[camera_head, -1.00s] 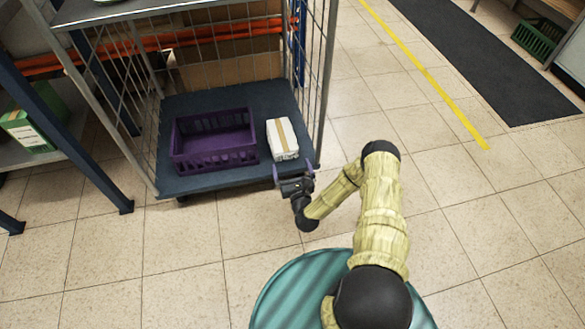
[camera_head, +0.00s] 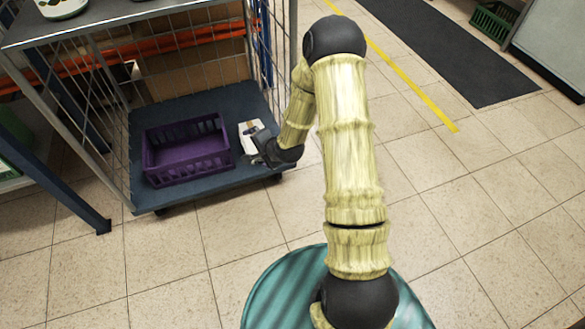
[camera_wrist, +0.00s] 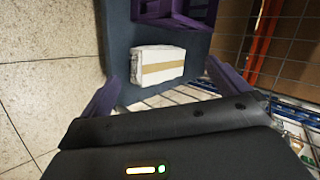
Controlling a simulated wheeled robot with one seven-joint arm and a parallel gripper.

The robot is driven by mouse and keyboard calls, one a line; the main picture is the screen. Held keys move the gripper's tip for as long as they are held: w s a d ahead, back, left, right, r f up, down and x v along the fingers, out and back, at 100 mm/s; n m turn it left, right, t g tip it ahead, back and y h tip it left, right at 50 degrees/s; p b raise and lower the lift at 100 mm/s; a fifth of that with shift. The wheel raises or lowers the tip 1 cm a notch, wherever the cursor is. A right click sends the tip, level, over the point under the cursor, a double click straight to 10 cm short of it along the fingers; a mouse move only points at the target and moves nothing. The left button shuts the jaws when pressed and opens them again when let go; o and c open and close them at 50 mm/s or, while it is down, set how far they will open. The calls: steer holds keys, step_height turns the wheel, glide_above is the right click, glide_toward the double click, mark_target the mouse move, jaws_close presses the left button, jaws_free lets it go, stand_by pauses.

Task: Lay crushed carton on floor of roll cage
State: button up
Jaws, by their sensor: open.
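A white carton (camera_head: 249,129) with a tan tape band lies on the dark blue floor of the roll cage (camera_head: 220,103), right of a purple crate. In the wrist view the carton (camera_wrist: 158,65) looks slightly uneven along its edges. My gripper (camera_head: 260,146) is at the cage's open front, at the carton's near end, and partly covers it in the head view. In the wrist view its two purple fingers (camera_wrist: 165,85) are spread apart, with the carton just ahead, between their lines.
The purple slatted crate (camera_head: 187,163) stands empty on the cage floor, left of the carton. Wire mesh walls flank the cage, and a grey shelf (camera_head: 75,28) spans above. A blue rack post (camera_head: 75,203) stands to the left. The tiled floor in front is clear.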

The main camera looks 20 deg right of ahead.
steer(key=s+d+r+n+g+h, duration=0.1)
steer(key=s+r+n+g, duration=0.2)
steer(key=s+r+n, duration=0.3)
steer(key=s+d+r+n+g+h, duration=0.1)
steer(key=s+r+n+g+h, duration=0.1)
steer(key=s+r+n, duration=0.5)
steer(key=s+r+g, duration=0.1)
steer(key=s+r, duration=0.4)
steer(key=s, duration=0.5)
steer(key=shift+s+d, duration=0.3)
steer(key=shift+s, duration=0.05)
step_height(320, 180, up, 15)
steer(key=p, duration=1.4)
steer(key=shift+p, duration=0.4)
steer(key=shift+f, duration=0.1)
